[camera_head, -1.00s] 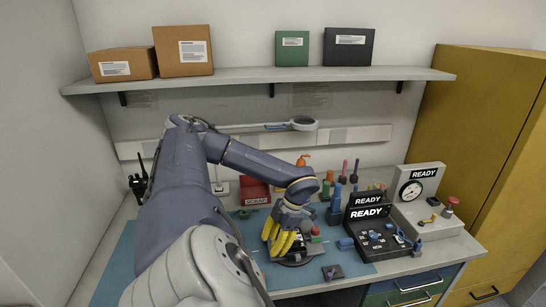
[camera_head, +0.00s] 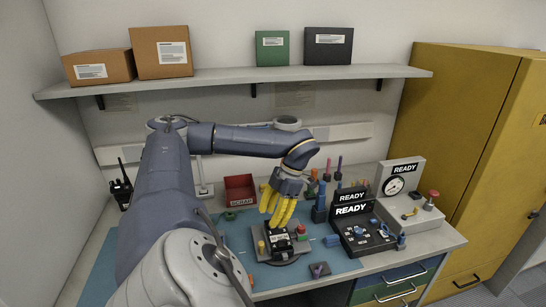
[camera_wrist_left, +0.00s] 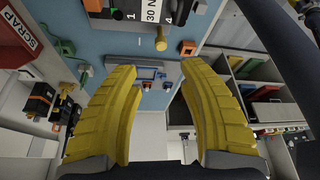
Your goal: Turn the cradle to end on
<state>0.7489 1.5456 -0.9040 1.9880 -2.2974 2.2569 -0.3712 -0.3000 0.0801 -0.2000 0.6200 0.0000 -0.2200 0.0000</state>
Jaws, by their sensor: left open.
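The cradle (camera_head: 291,258) is a dark round-based fixture on the blue mat, bearing a black block (camera_head: 278,243). A yellow post stands at its left and a red-and-green knob at its right. My left gripper (camera_head: 277,222), with yellow ribbed fingers, is open just above and behind the block. In the left wrist view the two fingers (camera_wrist_left: 160,85) are wide apart with nothing between them. The black block (camera_wrist_left: 143,10) shows there at the top edge, cut off, with marks "1", "30 N" and "4". My right gripper is in neither view.
A red SCRAP bin (camera_head: 240,189) stands behind left. A black READY tester (camera_head: 357,228) and a gauge station (camera_head: 408,196) stand to the right. Upright blue tools (camera_head: 319,207) stand behind the cradle, and a small grey block (camera_head: 319,269) lies in front. A radio (camera_head: 121,186) is far left.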

